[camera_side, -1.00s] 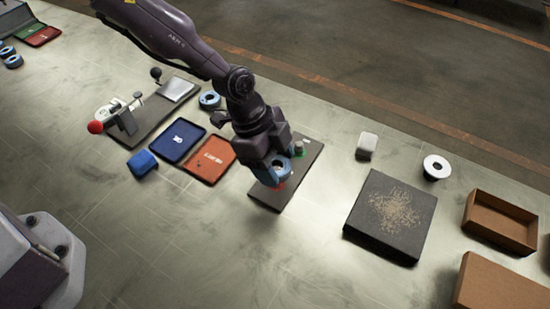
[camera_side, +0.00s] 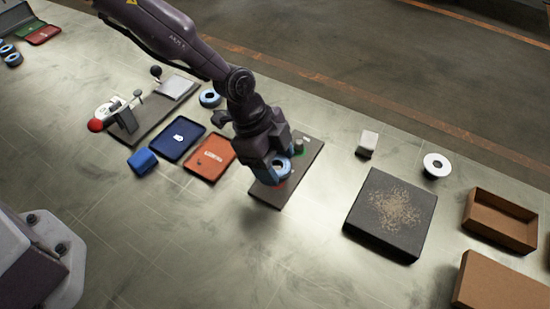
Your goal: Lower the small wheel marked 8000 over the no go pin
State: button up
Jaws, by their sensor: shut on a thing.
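My gripper (camera_side: 274,172) is shut on a small blue wheel (camera_side: 282,168) with a dark centre. It holds the wheel tilted towards the camera, over the left part of a dark gauge plate (camera_side: 301,173). A green pin base (camera_side: 298,148) shows on the plate just behind the gripper. A bit of red (camera_side: 281,186) shows at the wheel's lower edge; the no go pin itself is hidden. I cannot read the 8000 marking, nor tell whether the wheel touches a pin.
A blue tray (camera_side: 179,141) and an orange tray (camera_side: 210,157) lie left of the plate. Another blue wheel (camera_side: 209,97) lies behind them. The front table is clear.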

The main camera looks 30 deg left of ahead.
jog(key=shift+f, duration=0.6)
dwell(0.7)
jog(key=o, duration=1.3)
jog(key=shift+o, duration=0.2)
jog(key=shift+r, duration=3.8)
